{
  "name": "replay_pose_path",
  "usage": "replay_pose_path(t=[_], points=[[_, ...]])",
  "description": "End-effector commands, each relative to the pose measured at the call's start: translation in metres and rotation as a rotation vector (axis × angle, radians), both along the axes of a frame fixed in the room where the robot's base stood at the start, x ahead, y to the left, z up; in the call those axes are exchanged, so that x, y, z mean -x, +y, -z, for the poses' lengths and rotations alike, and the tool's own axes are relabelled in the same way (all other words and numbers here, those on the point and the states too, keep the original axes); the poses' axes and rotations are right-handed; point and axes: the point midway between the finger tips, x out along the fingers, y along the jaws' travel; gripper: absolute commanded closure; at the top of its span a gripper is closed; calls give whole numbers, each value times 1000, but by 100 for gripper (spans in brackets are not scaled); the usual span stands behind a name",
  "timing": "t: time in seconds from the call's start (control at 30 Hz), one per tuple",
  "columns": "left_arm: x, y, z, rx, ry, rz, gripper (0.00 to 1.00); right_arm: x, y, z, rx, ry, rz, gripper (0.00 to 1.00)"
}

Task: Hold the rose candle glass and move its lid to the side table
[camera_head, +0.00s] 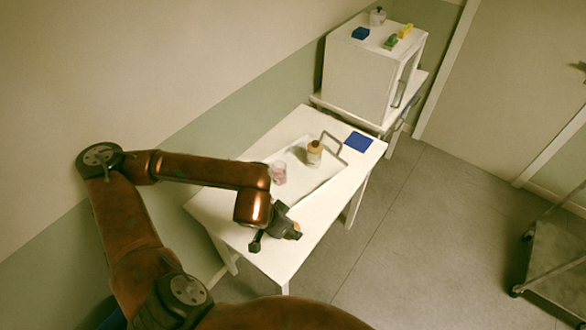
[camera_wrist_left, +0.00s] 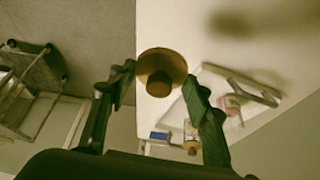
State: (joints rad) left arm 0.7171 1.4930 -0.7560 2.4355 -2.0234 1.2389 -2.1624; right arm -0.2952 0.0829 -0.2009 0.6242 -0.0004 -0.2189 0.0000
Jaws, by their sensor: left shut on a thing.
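The lid is a round gold-brown disc with a knob. In the left wrist view the lid (camera_wrist_left: 162,63) sits between the fingertips of my left gripper (camera_wrist_left: 158,76), which is shut on it. In the head view my left gripper (camera_head: 287,231) is over the near right part of the white table (camera_head: 262,258), and only a small bit of the lid (camera_head: 295,235) shows. The rose candle glass (camera_head: 279,174) is pinkish, open-topped and upright in the tray; it also shows in the left wrist view (camera_wrist_left: 232,105). My right gripper is not in view.
A blue mat (camera_head: 358,142) lies at the table's far end. A white cabinet (camera_head: 350,80) with small objects on top stands behind. A cart (camera_head: 555,255) is at right.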

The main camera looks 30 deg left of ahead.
Motion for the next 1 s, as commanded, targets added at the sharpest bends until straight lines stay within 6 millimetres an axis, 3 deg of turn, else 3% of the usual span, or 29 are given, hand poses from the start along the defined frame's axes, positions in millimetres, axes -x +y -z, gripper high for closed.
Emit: replay_pose_path(t=[0.1,0.23,0.6,0.8,1.0], points=[[16,4,-9,1,9,22,84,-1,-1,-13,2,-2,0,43],[18,12,-5,3,15,26,84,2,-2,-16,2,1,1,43],[-24,84,32,2,14,23,84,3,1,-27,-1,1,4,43],[-39,108,69,4,13,27,84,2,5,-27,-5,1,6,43],[-46,119,85,5,13,30,84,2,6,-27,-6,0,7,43]])
